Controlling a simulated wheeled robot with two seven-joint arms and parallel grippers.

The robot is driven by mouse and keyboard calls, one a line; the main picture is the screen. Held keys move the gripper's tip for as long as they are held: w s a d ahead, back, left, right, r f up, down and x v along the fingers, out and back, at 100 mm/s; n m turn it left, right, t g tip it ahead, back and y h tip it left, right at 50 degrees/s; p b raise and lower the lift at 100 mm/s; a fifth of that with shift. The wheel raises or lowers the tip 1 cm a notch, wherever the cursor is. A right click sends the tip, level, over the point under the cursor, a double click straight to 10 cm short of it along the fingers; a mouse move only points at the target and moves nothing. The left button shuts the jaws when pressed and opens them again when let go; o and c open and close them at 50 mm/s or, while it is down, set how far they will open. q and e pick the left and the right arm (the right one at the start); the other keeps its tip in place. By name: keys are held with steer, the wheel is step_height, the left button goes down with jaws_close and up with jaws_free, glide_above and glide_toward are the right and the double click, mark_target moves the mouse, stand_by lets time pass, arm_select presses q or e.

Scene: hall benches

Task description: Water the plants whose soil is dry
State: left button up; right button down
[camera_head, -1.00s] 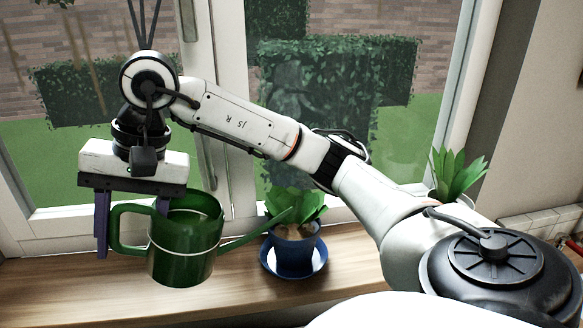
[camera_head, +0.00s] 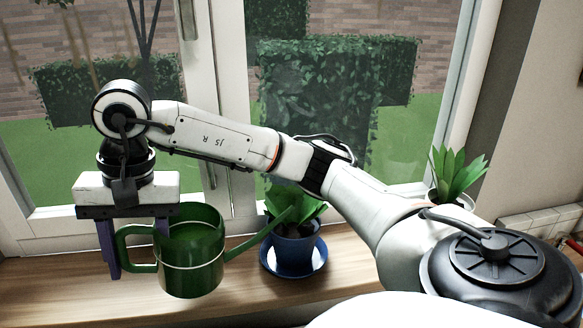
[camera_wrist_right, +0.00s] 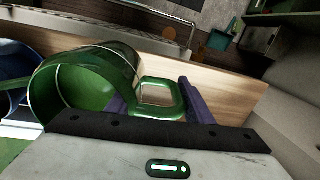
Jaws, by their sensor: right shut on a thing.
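My right gripper (camera_head: 134,245) is shut on the handle of a green watering can (camera_head: 190,262), holding it above the wooden sill at the left. The can is close to upright, its spout pointing right. The spout tip is over or in front of a plant (camera_head: 296,203) in a blue pot (camera_head: 293,250) on a blue saucer (camera_head: 268,268). Its soil is mostly hidden. Another plant (camera_head: 457,172) stands at the right, its pot mostly hidden behind my arm. In the right wrist view the can (camera_wrist_right: 88,82) sits beside the purple fingers (camera_wrist_right: 160,108). My left gripper is not in view.
The wooden sill (camera_head: 60,300) runs along the window, with free room at the left. The window frame (camera_head: 215,110) stands close behind my right arm. A white brick-like ledge (camera_head: 540,218) is at the far right.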

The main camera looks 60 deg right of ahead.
steer(key=shift+d+f+g+h, duration=0.15)
steer(key=shift+f+g+h, duration=0.25)
steer(key=shift+f, duration=0.85)
steer(key=shift+s, duration=0.1)
steer(key=shift+r, duration=0.1)
steer(key=shift+r+p, duration=1.4)
steer(key=shift+r, duration=1.05)
steer(key=shift+s+f, duration=0.1)
